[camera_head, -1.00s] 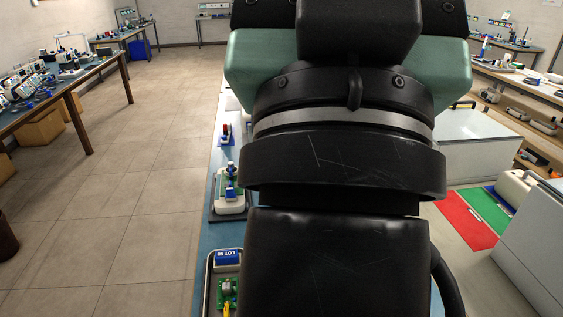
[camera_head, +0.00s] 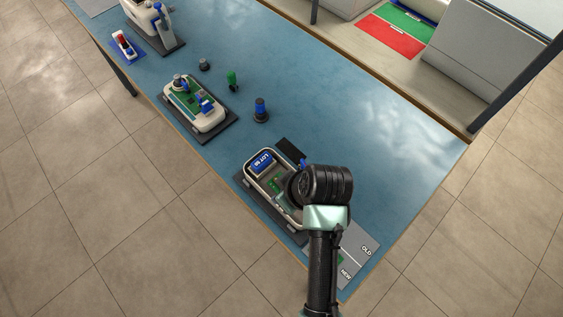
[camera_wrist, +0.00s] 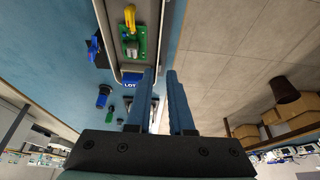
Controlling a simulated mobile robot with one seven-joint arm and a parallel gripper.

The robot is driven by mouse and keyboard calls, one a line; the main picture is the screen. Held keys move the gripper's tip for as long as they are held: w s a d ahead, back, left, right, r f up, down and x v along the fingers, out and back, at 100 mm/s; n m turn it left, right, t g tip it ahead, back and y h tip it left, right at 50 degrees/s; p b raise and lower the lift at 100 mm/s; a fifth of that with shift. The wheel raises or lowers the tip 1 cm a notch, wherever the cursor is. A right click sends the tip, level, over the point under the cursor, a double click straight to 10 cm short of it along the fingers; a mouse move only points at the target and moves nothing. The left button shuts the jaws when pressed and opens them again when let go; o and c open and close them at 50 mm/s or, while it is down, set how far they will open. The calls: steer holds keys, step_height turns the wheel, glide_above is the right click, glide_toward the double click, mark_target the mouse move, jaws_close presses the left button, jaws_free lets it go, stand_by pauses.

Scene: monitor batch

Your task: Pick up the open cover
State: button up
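An open, pale-rimmed housing (camera_head: 250,165) lies on a dark mat at the table's near-left edge. It holds a blue LOT block (camera_head: 262,161) and a green board (camera_head: 274,184). My wrist covers its right end in the head view. In the wrist view the housing's rim (camera_wrist: 155,35), green board (camera_wrist: 139,42), a yellow part (camera_wrist: 130,17) and the LOT block (camera_wrist: 130,84) show beyond my fingers. My gripper (camera_wrist: 161,71) has a gap between its two blue fingers, with nothing seen between them. I cannot tell which part is the open cover, or whether the fingers touch the housing.
A second unit (camera_head: 205,117) stands on its mat farther left. Loose parts stand nearby, including a blue-and-black knob (camera_head: 261,111) and a green piece (camera_head: 232,79). A grey OLD/NEW mat (camera_head: 364,238) lies at the table's corner. The blue table (camera_head: 350,120) is clear toward the right.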

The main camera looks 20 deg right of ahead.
glide_above(270, 198)
steer(key=s+d, duration=0.1)
steer(key=s, duration=0.1)
steer(key=f, duration=0.5)
steer(key=shift+s+d+f, duration=0.1)
steer(key=shift+s+d, duration=0.05)
steer(key=shift+s, duration=0.05)
steer(key=shift+p+x, duration=0.5)
steer(key=shift+x, duration=2.6)
steer(key=shift+c, duration=0.2)
jaws_close()
